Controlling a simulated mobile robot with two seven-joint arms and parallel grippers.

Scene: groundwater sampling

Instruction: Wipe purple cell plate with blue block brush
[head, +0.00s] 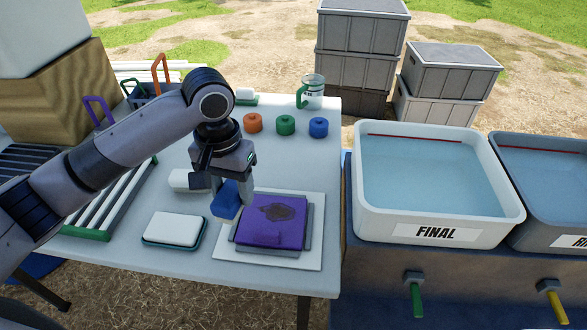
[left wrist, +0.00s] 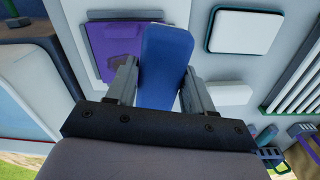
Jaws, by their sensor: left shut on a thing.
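The purple cell plate (head: 269,235) lies on a grey base on a white mat (head: 313,255) at the front right of the table. A dark stain shows on its top. My left gripper (head: 231,190) is shut on the blue block brush (head: 224,203) and holds it at the plate's left side. In the left wrist view the brush (left wrist: 165,65) sits between the two fingers and covers part of the purple plate (left wrist: 112,48). I cannot tell whether the brush touches the plate. My right gripper is not in view.
A white pad in a teal-edged tray (head: 175,230) lies to the left. Orange, green and blue (head: 318,127) caps and a green-handled mug (head: 311,92) stand behind. A water tub marked FINAL (head: 436,233) is at the right. A rack of white tubes (head: 109,200) is at the left.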

